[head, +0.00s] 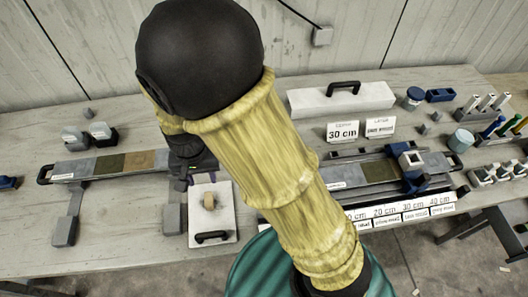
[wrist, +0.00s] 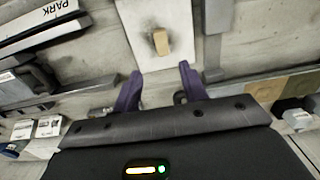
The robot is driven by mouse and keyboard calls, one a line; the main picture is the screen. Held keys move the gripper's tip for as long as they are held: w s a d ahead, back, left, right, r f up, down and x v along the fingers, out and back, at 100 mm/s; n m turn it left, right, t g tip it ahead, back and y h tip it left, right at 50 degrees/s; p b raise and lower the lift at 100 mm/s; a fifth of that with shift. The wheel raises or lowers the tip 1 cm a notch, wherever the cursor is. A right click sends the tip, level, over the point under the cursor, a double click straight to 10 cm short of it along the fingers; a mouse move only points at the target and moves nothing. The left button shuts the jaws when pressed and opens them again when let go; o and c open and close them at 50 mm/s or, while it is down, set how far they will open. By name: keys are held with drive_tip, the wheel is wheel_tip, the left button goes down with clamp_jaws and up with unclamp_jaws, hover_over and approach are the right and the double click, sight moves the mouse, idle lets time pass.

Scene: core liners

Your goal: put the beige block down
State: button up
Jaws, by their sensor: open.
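The beige block (head: 209,201) rests on a white board (head: 222,219) with a black handle, left of my arm in the head view. In the wrist view the block (wrist: 161,42) sits on the same pale board (wrist: 180,18), beside a dark smudge. My gripper (wrist: 160,88) has its two purple fingers spread apart, with nothing between them. The block is beyond the fingertips, apart from them. In the head view my arm hides most of the gripper.
A long tray with coloured strips (head: 98,166) lies left of the board. A similar tray (head: 360,172) with a blue clamp (head: 409,160) lies on the right. A white lidded box (head: 343,98) stands at the back.

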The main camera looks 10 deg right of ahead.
drive_tip(key=s+d+r+t, duration=0.1)
drive_tip(key=d+r, duration=0.2)
drive_tip(key=d, duration=0.8)
drive_tip(key=d+r+t, duration=0.1)
drive_tip(key=d+r, duration=0.3)
drive_tip(key=d, duration=0.6)
drive_tip(key=shift+s+d+n+t, duration=0.3)
drive_tip(key=shift+s+d+n, duration=0.05)
drive_tip(key=shift+d+n, duration=0.05)
drive_tip(key=shift+s, duration=0.15)
drive_tip(key=shift+c, duration=0.7)
drive_tip(key=shift+a, duration=0.1)
